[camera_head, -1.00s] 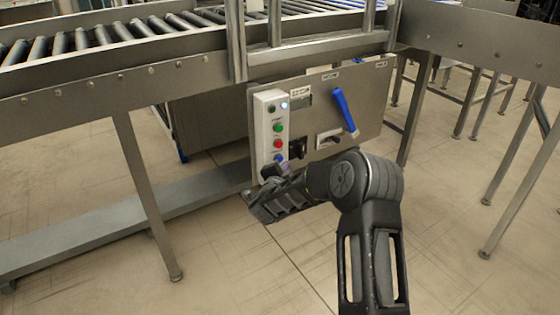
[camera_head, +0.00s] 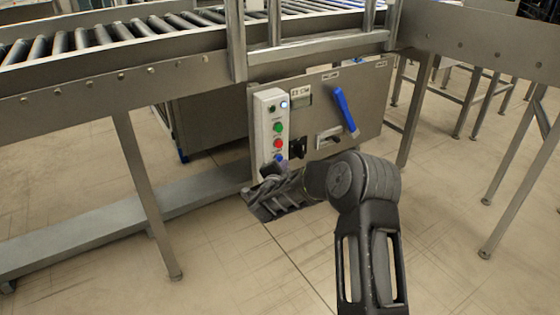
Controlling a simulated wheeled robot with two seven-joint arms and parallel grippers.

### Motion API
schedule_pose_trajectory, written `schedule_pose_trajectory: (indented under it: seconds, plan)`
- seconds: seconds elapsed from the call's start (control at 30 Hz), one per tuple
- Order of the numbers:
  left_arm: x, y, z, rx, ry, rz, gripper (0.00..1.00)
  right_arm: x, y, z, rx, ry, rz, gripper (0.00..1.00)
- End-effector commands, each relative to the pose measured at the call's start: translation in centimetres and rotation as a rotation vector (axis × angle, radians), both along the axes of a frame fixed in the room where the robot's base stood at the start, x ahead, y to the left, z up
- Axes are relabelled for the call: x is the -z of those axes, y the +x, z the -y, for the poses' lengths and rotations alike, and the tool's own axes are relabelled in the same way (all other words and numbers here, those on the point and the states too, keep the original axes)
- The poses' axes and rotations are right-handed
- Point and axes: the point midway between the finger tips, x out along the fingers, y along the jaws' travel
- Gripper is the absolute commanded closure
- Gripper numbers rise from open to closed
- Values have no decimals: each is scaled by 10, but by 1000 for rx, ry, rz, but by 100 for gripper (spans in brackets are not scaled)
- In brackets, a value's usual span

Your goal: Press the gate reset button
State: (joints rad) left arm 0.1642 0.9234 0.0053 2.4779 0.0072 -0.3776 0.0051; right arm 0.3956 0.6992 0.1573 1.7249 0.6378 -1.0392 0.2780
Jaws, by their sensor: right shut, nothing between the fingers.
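A white button box (camera_head: 262,150) is mounted on the left side of a grey control panel (camera_head: 315,95). It carries a green button (camera_head: 278,127), a red button (camera_head: 278,143) and, lowest, a blue button (camera_head: 279,158). The button labels are too small to read, so I cannot tell by label which one is the gate reset. My right gripper (camera_head: 274,170) is shut and empty, its tip just below the blue button. It overlaps the box's lower end, and I cannot tell whether it touches. My left gripper is not in view.
A blue lever (camera_head: 344,110), a small display (camera_head: 301,96), a black switch (camera_head: 298,148) and a handle (camera_head: 328,138) sit on the panel right of the box. The roller conveyor (camera_head: 110,38) runs above. A metal leg (camera_head: 146,195) stands left; open floor lies below.

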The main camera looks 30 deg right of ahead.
Motion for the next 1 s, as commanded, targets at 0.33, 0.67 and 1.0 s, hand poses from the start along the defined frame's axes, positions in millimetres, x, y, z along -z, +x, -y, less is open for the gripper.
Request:
schedule_pose_trajectory:
  seconds: [0.33, 0.67, 1.0]
  plan:
    - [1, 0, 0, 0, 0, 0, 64, 0, 3, 0, 0, 1, -1, 100]
    - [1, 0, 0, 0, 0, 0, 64, 1, 5, 0, 1, 1, -1, 100]
    - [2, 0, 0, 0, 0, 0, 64, 1, 9, 0, 0, 1, -1, 100]
